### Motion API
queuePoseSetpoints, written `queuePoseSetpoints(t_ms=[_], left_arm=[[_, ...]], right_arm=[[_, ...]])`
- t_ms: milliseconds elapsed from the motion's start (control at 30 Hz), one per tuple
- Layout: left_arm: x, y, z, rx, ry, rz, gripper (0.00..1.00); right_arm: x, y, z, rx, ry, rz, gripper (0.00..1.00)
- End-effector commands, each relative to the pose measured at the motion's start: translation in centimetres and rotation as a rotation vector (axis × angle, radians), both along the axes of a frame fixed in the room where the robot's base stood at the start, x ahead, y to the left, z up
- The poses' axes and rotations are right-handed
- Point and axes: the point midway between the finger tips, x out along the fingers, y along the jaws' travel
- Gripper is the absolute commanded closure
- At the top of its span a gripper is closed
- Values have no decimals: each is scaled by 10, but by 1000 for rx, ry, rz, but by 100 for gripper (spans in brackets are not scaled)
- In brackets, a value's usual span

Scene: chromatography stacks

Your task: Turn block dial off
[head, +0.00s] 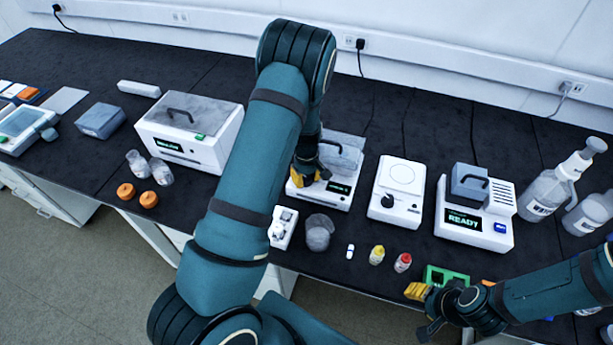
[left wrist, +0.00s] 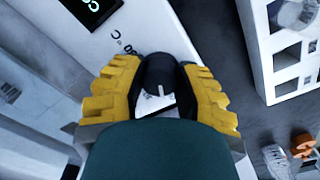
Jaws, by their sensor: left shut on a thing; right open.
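A white device (head: 352,152) with a clear-grey lid, a black handle and a small lit display stands mid-bench in the head view. Its black round dial (left wrist: 160,72) shows in the left wrist view, with a pale mark on it and printed marks beside it. My left gripper (head: 308,174) is at the device's front left, and its yellow fingers (left wrist: 157,90) are shut on the dial from both sides. The head view hides the dial behind the gripper. My right gripper (head: 424,308) is open and empty near the bench's front edge, apart from the device.
A white stirrer-like unit (head: 397,188) with a black knob stands right of the device. Further right is a unit reading READY (head: 474,210). A white rack (head: 283,227), a grey beaker (head: 319,232) and small vials (head: 377,255) stand in front. A green frame (head: 447,274) lies near my right gripper.

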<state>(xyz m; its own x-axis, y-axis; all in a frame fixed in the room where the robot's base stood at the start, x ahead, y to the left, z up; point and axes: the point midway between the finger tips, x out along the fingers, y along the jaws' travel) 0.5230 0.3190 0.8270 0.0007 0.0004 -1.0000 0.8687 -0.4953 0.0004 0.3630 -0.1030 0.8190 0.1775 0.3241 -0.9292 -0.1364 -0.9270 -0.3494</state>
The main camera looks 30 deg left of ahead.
Motion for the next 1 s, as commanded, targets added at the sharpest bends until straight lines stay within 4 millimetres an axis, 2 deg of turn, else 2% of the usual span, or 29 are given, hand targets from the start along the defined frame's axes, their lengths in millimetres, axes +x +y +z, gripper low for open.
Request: queuePoseSetpoints(t_ms=[300,900,933,1000], left_arm=[[-1,-1,-1,-2,5,142,100],[-2,-2,-2,-2,6,180,100],[-2,-2,-2,-2,6,180,59],[-1,-2,-2,-2,6,180,34]], right_arm=[[1,0,4,0,-3,-2,53],[2,0,5,-1,-4,-3,53],[2,0,5,-1,-4,-3,53],[2,0,5,-1,-4,-3,53]])
